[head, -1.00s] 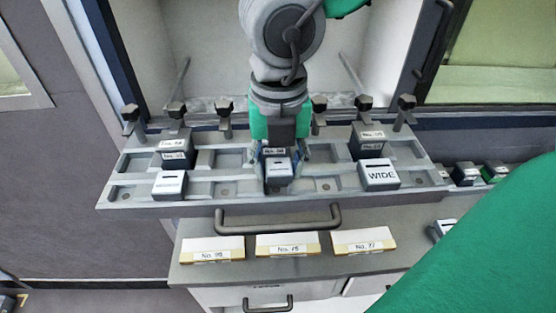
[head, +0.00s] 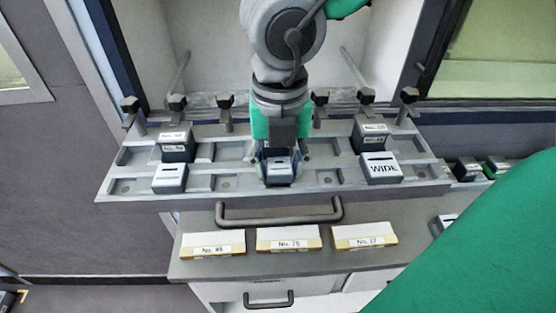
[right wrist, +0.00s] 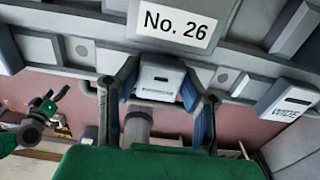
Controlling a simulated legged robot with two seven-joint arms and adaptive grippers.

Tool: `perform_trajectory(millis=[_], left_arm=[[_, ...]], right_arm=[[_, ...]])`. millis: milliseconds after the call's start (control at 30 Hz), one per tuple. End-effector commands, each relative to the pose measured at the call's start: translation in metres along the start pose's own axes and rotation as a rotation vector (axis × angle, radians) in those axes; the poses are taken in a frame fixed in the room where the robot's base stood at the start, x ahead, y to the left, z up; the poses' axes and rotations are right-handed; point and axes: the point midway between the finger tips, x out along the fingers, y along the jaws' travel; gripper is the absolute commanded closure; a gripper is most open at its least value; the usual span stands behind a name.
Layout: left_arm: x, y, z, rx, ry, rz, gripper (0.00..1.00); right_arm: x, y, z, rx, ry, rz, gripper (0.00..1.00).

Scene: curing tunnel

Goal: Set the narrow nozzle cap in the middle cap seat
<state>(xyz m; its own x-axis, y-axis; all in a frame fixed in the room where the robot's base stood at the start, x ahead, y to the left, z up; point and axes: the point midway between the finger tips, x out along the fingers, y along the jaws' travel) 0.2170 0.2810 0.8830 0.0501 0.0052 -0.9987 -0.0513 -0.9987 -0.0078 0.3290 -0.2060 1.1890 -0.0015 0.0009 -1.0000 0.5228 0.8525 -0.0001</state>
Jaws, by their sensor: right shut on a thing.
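My right gripper (head: 280,168) points down at the middle of the grey rack (head: 225,185), shut on a small grey cap (head: 280,172) with a dark slot. The cap also shows between the two fingers in the right wrist view (right wrist: 160,79). It is at the front middle seat, close to the rack; its lower edge is hard to see, so I cannot tell whether it is fully seated. Its lettering is too small to read. A "No. 26" label (right wrist: 176,24) lies just behind it.
A cap marked WIDE (head: 381,169) sits at the right front, another grey cap (head: 170,178) at the left front. Dark labelled blocks (head: 177,147) (head: 370,138) stand behind them. Black-topped posts (head: 225,102) line the back. A drawer handle (head: 278,221) and labelled boxes (head: 288,240) lie in front.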

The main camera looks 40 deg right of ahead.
Motion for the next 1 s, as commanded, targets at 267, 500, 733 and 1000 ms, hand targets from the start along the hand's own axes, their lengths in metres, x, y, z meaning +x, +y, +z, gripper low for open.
perform_trajectory(millis=[267, 500, 733, 1000], left_arm=[[0.002, 0.0, 0.0, 0.0, 0.0, 0.0, 0.35], [0.002, 0.0, 0.0, 0.0, 0.0, 0.0, 0.35], [0.001, 0.0, 0.003, 0.0, 0.002, 0.0, 0.35], [0.001, 0.0, 0.002, 0.0, 0.002, 0.0, 0.35]], right_arm=[[0.004, 0.0, 0.0, 0.0, 0.0, -0.001, 0.59], [0.004, 0.0, 0.0, 0.0, 0.0, -0.001, 0.42], [-0.004, 0.001, 0.001, 0.0, -0.003, 0.002, 0.42], [-0.055, 0.001, 0.001, 0.001, -0.004, 0.005, 0.42]])
